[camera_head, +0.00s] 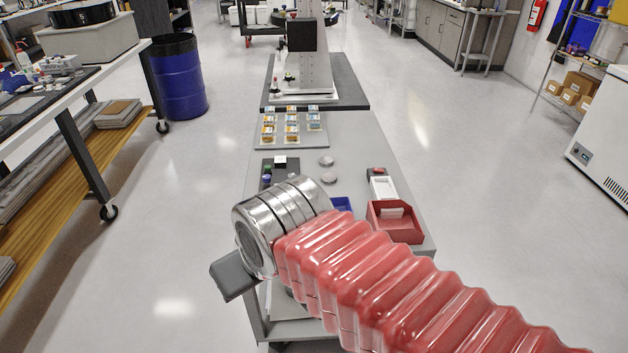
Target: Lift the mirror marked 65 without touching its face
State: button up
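Several small square pieces with orange, white and bluish parts stand in rows on a grey plate (262,142) on the grey table (365,150). Two small round silvery discs (326,160) lie nearer on the table. Any markings are too small to read, so I cannot tell which piece is the mirror marked 65. My arm, in a red ribbed sleeve with a metal wrist, crosses the near part of the table. A dark grey block at its end, seemingly part of my gripper (232,276), hangs beyond the table's left edge. Its fingers are mostly hidden, and I see nothing held.
A red bin (396,222), a white tray (383,188) and a partly hidden blue bin (342,204) sit at the right. A dark holder (281,171) is left of the discs. A white column (309,60) stands behind. Open floor flanks the table; a blue barrel (178,80) stands left.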

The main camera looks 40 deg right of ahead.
aim_at(327, 178)
jog(key=u, duration=1.4)
jog(key=k, duration=0.75)
jog(key=z, duration=1.2)
jog(key=i, duration=0.85)
